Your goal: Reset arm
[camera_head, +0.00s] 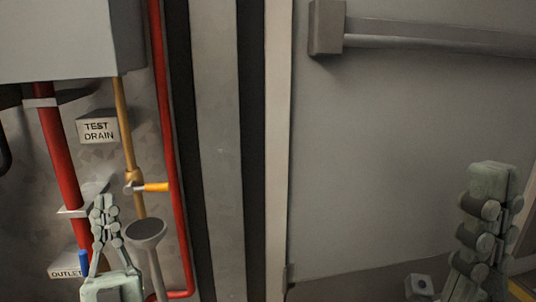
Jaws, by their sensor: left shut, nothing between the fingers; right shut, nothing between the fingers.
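My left gripper (104,204) is at the lower left, its grey-green fingers pointing up and shut with nothing between them. It appears in front of the lower red pipe and the outlet area; I cannot tell its distance from them. My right gripper (490,182) is at the lower right, seen from the side in front of the grey door. It is shut and empty. Part of each arm is cut off by the bottom edge.
A brass pipe with an orange-handled valve (155,187), a TEST DRAIN sign (98,130), a grey funnel (147,231) and red pipes (172,150) are at left. A grey door (400,150) with a push bar (440,42) fills the right. Open space lies between my grippers.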

